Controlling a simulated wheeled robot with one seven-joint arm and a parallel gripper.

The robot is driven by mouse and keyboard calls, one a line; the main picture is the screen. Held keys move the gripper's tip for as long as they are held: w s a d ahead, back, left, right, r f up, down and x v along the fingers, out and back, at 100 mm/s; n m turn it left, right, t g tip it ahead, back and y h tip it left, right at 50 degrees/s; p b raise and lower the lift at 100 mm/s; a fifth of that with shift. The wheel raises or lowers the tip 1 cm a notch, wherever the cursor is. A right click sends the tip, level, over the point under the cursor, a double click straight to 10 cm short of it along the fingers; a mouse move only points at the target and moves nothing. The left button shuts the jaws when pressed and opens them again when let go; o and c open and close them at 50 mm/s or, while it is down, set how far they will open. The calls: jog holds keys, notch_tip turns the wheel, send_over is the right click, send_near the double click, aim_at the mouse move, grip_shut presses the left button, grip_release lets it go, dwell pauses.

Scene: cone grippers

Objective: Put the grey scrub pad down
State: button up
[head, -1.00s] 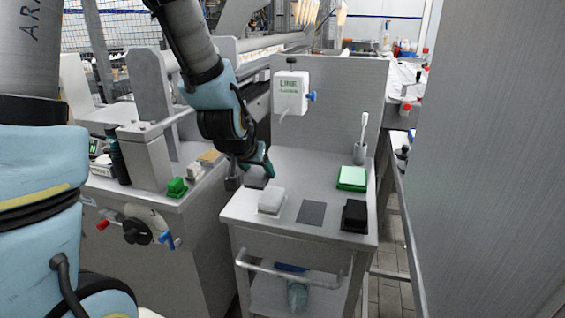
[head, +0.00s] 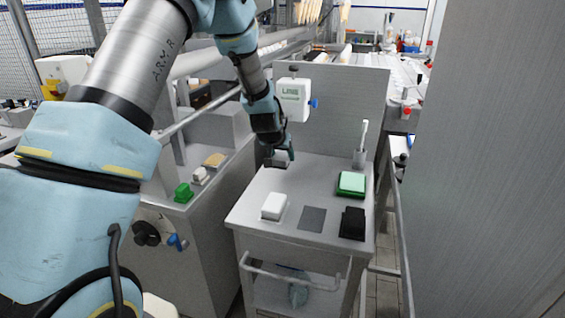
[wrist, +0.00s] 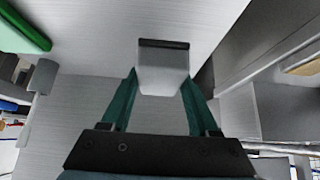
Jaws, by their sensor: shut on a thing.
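My gripper (head: 279,160) is over the back left part of the steel cart top (head: 309,169). In the wrist view its two green fingers (wrist: 160,90) are closed on the sides of the grey scrub pad (wrist: 163,75). The pad is a pale grey block with a dark strip along its far end. In the head view the held pad (head: 279,163) is small and partly covered by the gripper. I cannot tell whether it touches the cart top. A flat dark grey square (head: 312,219) lies bare near the front of the cart.
On the cart, a white block (head: 274,206) is left of the square, a black block (head: 353,223) right, and a green pad (head: 352,184) behind. A grey cup (head: 360,158) with a brush stands at the back right. A dispenser (head: 294,98) hangs on the back panel.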

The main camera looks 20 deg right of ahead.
aim_at(282, 174)
notch_tip(282, 174, down, 3)
jog(key=shift+p, duration=0.6)
jog(key=shift+w+d+f+p, duration=0.1)
jog(key=shift+w+f+p, duration=0.05)
jog(key=shift+f+p, duration=0.3)
jog(key=shift+f, duration=0.15)
jog(key=shift+f, duration=0.1)
jog(key=o, duration=1.4)
jog(key=shift+o, duration=0.2)
jog(key=shift+r, duration=0.2)
jog(key=b+v, duration=0.2)
jog(key=v, duration=1)
jog(key=shift+f+b, duration=0.15)
jog(key=shift+b, duration=0.25)
